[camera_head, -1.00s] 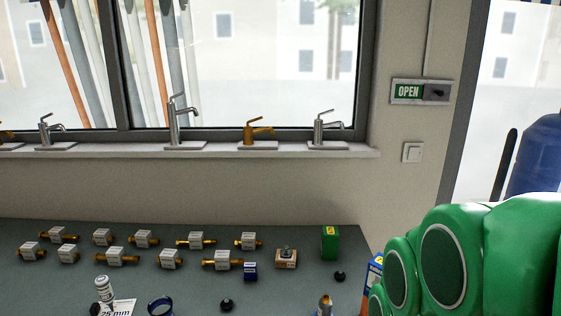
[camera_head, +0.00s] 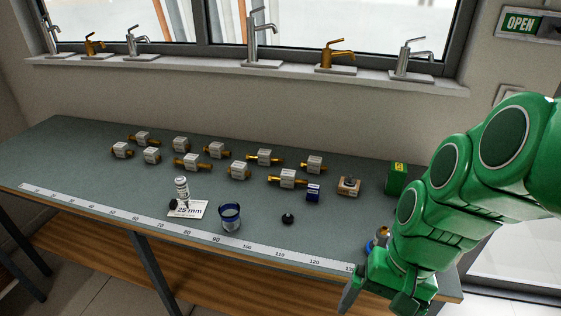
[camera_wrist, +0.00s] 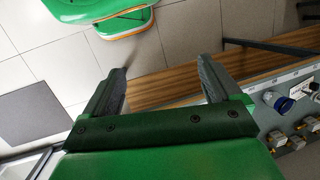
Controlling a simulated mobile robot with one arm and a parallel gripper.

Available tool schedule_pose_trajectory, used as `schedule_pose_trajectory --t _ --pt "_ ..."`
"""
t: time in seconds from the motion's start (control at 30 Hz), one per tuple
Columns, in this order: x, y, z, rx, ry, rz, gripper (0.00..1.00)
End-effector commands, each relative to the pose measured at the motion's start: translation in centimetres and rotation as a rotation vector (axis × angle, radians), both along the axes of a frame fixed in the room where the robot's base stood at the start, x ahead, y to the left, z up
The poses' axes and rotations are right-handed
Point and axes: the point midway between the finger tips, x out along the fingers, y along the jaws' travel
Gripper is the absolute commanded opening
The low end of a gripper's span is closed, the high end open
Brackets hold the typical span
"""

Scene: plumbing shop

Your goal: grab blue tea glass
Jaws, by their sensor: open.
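The blue tea glass (camera_head: 230,218) stands upright on the grey-green workbench (camera_head: 90,160) near its front edge, just behind the ruler strip. It also shows at the right of the wrist view (camera_wrist: 284,104). My gripper (camera_head: 372,296) is at the lower right of the head view, by the bench's front edge, well to the right of the glass and apart from it. In the wrist view my gripper's two fingers (camera_wrist: 160,80) are spread wide with nothing between them but floor and the bench's wooden lower shelf.
A white bottle (camera_head: 182,188) and a "25 mm" card (camera_head: 188,209) lie left of the glass. A black knob (camera_head: 288,218) is to its right. Several tagged brass fittings (camera_head: 240,171) stand behind.

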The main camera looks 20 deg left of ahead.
Motion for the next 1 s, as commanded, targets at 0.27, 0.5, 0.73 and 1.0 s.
schedule_pose_trajectory --t 0.27,0.5,0.73,1.0 --pt "4.0 6.3 -0.4 0.148 0.081 -0.085 0.91" --pt "7.1 11.5 -0.7 0.262 0.171 -0.182 0.91" --pt "10.5 16.1 -1.2 0.356 0.268 -0.295 0.91" --pt "14.3 21.0 -2.4 0.444 0.403 -0.446 0.91"
